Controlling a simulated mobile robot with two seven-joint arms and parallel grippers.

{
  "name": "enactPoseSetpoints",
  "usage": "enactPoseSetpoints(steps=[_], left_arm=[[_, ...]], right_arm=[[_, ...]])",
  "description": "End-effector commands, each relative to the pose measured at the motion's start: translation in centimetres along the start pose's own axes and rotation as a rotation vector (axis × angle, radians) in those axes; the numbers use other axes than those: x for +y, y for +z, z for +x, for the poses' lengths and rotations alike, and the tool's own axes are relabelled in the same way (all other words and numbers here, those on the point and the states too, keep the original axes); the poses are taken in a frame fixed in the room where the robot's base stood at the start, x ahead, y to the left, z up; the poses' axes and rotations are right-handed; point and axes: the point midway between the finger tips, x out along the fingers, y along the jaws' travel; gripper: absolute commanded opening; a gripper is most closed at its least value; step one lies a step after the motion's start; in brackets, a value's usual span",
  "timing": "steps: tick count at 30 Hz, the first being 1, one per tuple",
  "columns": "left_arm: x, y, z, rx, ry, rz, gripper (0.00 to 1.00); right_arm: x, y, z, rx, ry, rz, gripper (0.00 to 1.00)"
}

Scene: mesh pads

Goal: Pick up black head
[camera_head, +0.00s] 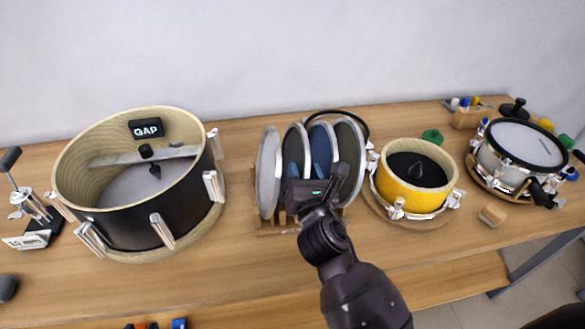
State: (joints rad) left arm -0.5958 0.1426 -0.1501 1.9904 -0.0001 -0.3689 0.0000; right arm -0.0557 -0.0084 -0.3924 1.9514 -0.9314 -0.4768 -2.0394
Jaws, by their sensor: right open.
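Several round drum heads stand on edge in a wooden rack (270,228) at the middle of the table. From left to right they are a light grey head (268,170), a dark bluish head (293,148), a blue head (320,148) and a black head (349,150) with a pale rim. My right gripper (317,186) is open in front of the rack, overlapping the lower parts of the blue and black heads. It hides their lower edges, and I cannot tell whether it touches any head. My left gripper is not in view.
A large black drum shell (130,222) stands left of the rack. A yellow drum (407,192) stands close on the right, with a small white-topped drum (515,145) farther right. A wooden block (492,214) lies between these drums. The table front is mostly clear.

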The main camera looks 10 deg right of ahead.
Motion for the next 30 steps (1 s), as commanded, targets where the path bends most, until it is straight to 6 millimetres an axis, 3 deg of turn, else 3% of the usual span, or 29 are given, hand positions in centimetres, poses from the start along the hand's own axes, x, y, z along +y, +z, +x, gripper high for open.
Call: enactPoseSetpoints(steps=[2, 10, 23, 30], left_arm=[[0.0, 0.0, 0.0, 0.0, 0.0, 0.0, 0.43], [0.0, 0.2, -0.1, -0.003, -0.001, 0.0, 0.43], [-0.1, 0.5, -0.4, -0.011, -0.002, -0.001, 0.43], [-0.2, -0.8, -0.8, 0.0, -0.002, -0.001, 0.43]], right_arm=[[0.0, 0.0, 0.0, 0.0, 0.0, 0.0, 0.42], [0.0, 0.0, -0.1, 0.0, 0.0, 0.0, 0.0], [0.1, 0.2, -0.1, -0.002, 0.001, 0.0, 0.0], [0.7, 2.7, 0.0, -0.006, 0.003, -0.002, 0.0]])
